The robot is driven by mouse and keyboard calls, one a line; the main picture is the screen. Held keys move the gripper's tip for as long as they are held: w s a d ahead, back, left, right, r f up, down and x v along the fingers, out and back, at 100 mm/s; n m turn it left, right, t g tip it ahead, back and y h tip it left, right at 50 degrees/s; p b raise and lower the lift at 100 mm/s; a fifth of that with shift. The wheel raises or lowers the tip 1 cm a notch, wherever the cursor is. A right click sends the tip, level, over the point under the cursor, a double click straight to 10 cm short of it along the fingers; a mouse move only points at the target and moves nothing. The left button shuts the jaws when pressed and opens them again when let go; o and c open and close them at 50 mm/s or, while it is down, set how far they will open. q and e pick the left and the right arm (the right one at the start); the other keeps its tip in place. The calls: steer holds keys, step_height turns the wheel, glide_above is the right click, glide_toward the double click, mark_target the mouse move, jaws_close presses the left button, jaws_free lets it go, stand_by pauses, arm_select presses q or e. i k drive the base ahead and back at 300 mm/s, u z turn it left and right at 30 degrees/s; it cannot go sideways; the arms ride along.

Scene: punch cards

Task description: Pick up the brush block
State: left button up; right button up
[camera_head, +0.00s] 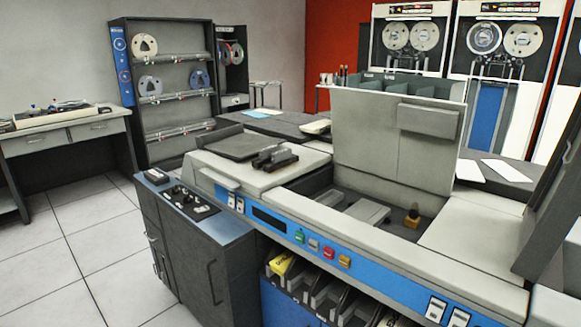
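A dark ridged block (275,158) lies on the light grey top of the machine (225,178), left of its open well. It may be the brush block, but I cannot tell for certain. A small brown piece with a dark knob (412,218) stands inside the open well, near its right end. Neither of my grippers is in view, and nothing touches either piece.
A raised grey cover (375,140) stands behind the open well (340,200). A dark tilted panel (552,205) rises at the right edge. Card pockets (325,295) sit below the front buttons. A dark cabinet (205,245) adjoins at left. Tiled floor (75,250) is clear.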

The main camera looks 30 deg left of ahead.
mark_target(281, 159)
steer(key=u, duration=0.45)
steer(key=k, duration=0.55)
steer(key=u, duration=1.05)
steer(key=i, duration=1.05)
